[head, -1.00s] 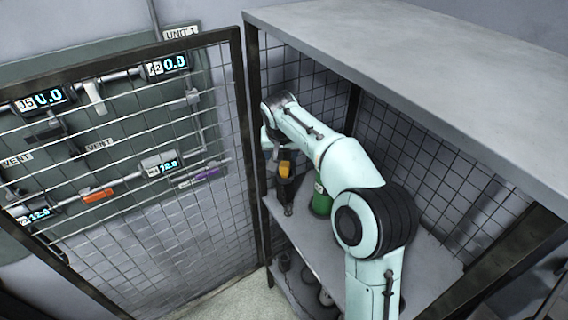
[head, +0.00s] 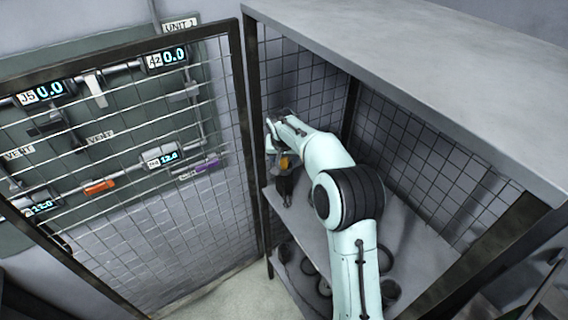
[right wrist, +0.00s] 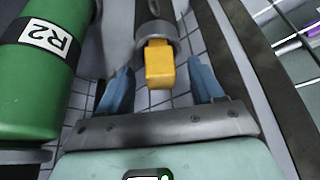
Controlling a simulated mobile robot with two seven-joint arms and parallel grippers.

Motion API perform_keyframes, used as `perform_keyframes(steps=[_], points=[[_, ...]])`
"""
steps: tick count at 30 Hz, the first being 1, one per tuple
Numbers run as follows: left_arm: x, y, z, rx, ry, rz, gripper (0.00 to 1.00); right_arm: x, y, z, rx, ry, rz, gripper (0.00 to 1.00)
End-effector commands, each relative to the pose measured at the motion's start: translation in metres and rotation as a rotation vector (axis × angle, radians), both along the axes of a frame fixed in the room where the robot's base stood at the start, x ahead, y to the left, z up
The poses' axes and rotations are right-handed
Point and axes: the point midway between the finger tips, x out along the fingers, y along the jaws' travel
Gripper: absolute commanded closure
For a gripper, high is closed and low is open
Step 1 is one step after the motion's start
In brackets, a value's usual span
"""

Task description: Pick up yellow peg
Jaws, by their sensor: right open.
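The yellow peg (head: 285,162) shows small in the head view, at the upper end of a dark stand (head: 286,188) on the cabinet's upper shelf. In the right wrist view the yellow peg (right wrist: 160,66) sticks out of a grey round collar (right wrist: 156,36). My right gripper (right wrist: 160,88) is open. Its two blue fingers lie on either side of the peg's free end, with gaps on both sides, and do not touch it. In the head view the fingers are too small to make out. My left gripper is not in view.
A green cylinder (right wrist: 38,75) marked R2 stands close left of my right gripper in the right wrist view. The wire mesh door (head: 150,190) stands open at left, before a panel with displays. Several dark round things lie on the lower shelf. The cabinet's flat top (head: 430,70) is clear.

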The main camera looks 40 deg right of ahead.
Motion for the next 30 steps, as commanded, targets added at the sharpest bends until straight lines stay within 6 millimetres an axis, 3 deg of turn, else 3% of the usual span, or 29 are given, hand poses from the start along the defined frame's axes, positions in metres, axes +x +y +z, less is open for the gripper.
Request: perform_keyframes(steps=[10,11,16,17,25,30], points=[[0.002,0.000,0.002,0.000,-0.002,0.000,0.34,0.003,-0.003,-0.010,0.001,-0.001,0.000,0.34],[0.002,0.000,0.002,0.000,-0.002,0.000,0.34,0.003,-0.003,-0.010,0.001,-0.001,0.000,0.40],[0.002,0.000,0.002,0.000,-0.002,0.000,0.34,0.003,-0.003,-0.010,0.000,0.000,0.000,0.96],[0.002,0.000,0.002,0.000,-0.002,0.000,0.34,0.003,-0.003,-0.010,0.000,0.000,0.000,0.98],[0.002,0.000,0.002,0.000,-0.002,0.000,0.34,0.004,-0.003,-0.008,0.000,-0.001,0.000,0.98],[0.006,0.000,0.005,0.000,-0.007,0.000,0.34,0.004,-0.003,0.013,-0.001,-0.006,-0.001,0.98]])
